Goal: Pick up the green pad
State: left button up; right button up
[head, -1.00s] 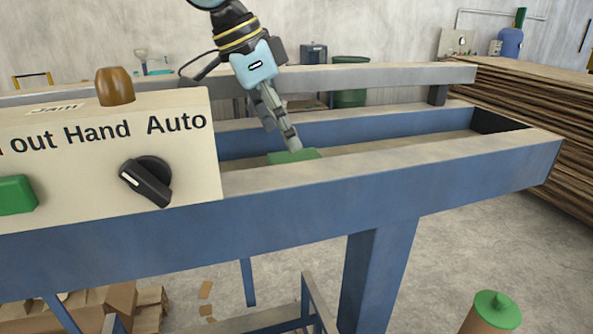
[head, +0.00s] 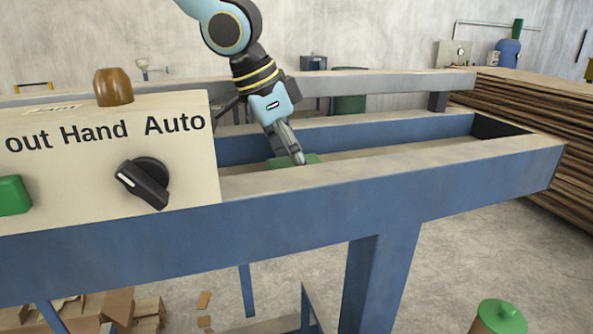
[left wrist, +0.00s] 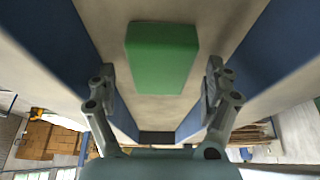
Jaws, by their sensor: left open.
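The green pad (head: 308,160) lies on the pale surface inside the blue frame, partly hidden by the front beam and my gripper in the head view. My left gripper (head: 298,160) points down at the pad in the head view. My right gripper is in neither view.
A control box (head: 100,155) with a black knob (head: 146,184) stands left of the gripper. The blue frame's front beam (head: 400,185) and rear rail (head: 390,82) border the channel. Stacked boards (head: 540,115) stand at right. A green-topped cylinder (head: 500,318) is at lower right.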

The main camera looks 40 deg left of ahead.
pick_arm(q)
jog(key=shift+f, duration=0.15)
jog(key=shift+c, duration=0.4)
jog(key=c, duration=1.1)
